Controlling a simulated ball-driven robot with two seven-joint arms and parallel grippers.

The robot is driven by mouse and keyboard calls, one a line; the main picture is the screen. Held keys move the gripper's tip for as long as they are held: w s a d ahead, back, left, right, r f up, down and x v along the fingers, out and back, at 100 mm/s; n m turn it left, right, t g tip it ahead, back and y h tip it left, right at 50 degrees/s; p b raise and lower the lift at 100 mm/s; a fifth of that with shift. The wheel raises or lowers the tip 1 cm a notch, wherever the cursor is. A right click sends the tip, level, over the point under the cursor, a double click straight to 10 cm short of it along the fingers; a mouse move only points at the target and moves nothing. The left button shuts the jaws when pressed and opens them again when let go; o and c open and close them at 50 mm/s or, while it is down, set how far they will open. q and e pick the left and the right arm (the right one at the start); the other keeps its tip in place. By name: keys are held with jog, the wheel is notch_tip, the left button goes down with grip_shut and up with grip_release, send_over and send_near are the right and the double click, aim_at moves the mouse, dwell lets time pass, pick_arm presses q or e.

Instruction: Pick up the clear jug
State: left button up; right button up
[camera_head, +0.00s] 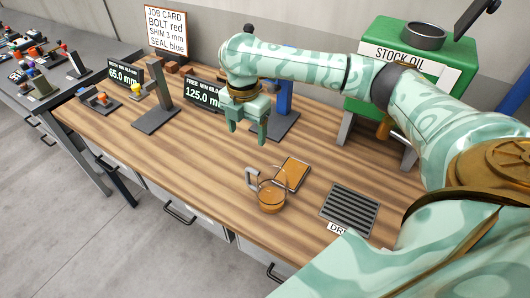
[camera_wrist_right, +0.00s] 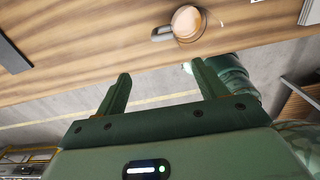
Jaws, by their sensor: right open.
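The clear jug (camera_head: 270,194) stands upright on the wooden workbench, with amber-brown contents and a grey handle on its left side. In the right wrist view the jug (camera_wrist_right: 187,22) shows near the top edge, beyond the fingertips, with its handle pointing left. My right gripper (camera_head: 248,138) is open and empty, above the bench, up and slightly left of the jug in the head view. Its two fingers (camera_wrist_right: 160,82) show apart in the wrist view with nothing between them. My left gripper is not in either view.
An orange-brown pad (camera_head: 293,174) lies right behind the jug. A grey drip grate (camera_head: 350,209) is to its right. A green stock oil tank (camera_head: 410,62) stands behind. Display stands (camera_head: 205,93) and a grey post (camera_head: 163,95) are at left. Bare wood lies left of the jug.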

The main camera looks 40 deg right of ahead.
notch_tip(320, 180, down, 5)
jog(key=b, duration=0.3)
send_over(251, 169)
jog(key=f, duration=0.4)
jog(key=shift+w+a+f, duration=0.1)
jog(key=shift+a+f, duration=0.15)
jog(key=shift+f, duration=0.55)
jog(key=f, duration=0.1)
jog(key=f+b, duration=0.1)
jog(key=f, duration=0.3)
jog(key=shift+d+b, duration=0.3)
jog(key=shift+d, duration=0.05)
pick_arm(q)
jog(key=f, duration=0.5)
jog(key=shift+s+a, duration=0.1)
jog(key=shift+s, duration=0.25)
pick_arm(e)
jog(key=c, duration=1.2)
jog(key=shift+c, duration=0.2)
jog(key=shift+r, duration=0.15)
